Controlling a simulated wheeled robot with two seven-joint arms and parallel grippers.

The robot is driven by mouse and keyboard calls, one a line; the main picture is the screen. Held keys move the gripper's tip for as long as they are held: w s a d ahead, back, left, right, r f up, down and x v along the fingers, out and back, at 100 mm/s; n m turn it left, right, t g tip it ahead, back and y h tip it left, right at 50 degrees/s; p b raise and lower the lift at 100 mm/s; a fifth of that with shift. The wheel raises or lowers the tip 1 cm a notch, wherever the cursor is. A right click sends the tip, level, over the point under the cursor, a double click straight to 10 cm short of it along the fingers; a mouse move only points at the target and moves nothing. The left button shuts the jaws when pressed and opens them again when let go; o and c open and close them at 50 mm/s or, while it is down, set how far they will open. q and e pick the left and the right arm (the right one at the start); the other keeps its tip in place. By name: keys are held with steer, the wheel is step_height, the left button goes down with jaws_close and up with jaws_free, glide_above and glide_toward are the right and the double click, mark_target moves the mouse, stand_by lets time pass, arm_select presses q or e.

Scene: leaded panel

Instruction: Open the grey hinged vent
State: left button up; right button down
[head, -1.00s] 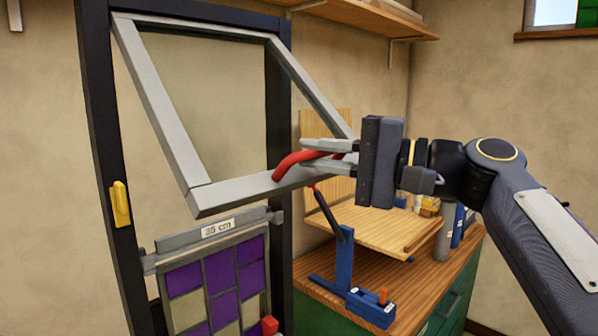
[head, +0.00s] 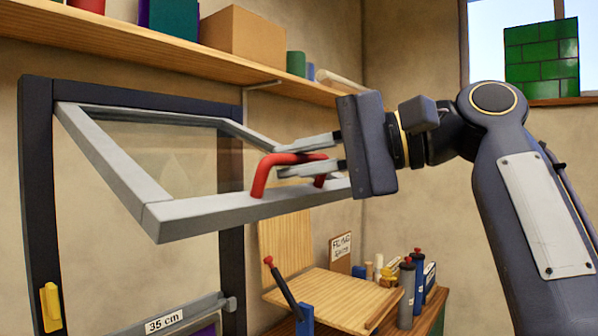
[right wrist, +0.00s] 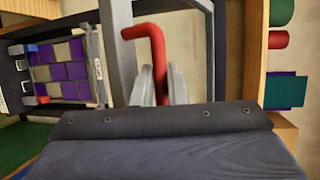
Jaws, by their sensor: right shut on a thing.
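The grey hinged vent (head: 120,170) is a rectangular frame with a clear pane, hinged along its top in a dark upright frame (head: 38,200). It stands swung well out toward me, its lower rail raised. A red handle (head: 262,178) is fixed on that lower rail. My right gripper (head: 306,157) is shut on the red handle, its fingers on either side of the bar. The right wrist view shows the red handle (right wrist: 158,55) running between the fingers (right wrist: 160,88). My left gripper is in neither view.
A wooden shelf (head: 215,62) with boxes runs above the vent. Below right is a bench with a wooden board (head: 340,297), bottles (head: 407,290) and a blue tool with a dark lever. A yellow catch (head: 50,305) sits on the left upright.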

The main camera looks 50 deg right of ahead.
steer(key=shift+r, duration=0.25)
steer(key=c, duration=1.7)
jaws_free()
steer(key=shift+w, duration=0.15)
steer(key=shift+o, duration=1.2)
steer(key=shift+w+f, duration=0.1)
steer(key=shift+w, duration=0.1)
steer(key=shift+s, duration=0.25)
steer(key=v, duration=0.7)
steer(key=shift+s, duration=0.2)
steer(key=shift+d, duration=0.15)
